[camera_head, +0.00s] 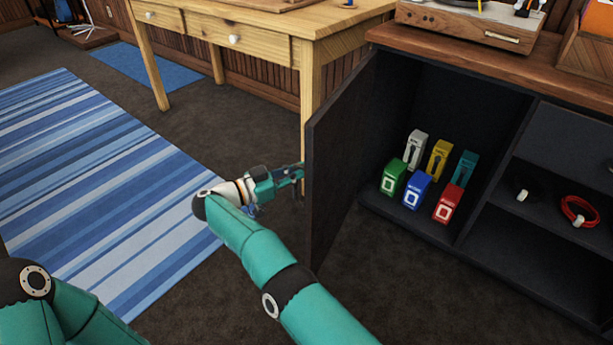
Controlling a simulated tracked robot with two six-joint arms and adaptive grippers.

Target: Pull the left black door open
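The left black door (338,165) stands swung well open from the dark cabinet (480,238), its inner face toward me. My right arm comes up from the bottom middle. Its gripper (290,174) is on the outer side of the door, close to the free edge. The fingertips are small and partly hidden at the door, so I cannot tell whether they grip or touch anything. The door's handle is hidden. Part of my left arm shows in the lower left corner; its gripper is out of view.
Several coloured boxes (417,190) stand inside the cabinet, with a red cable coil (579,212) on the right shelf. A record player (470,22) sits on top. A wooden table (272,22) stands behind the door. A striped blue rug (90,180) covers open floor at left.

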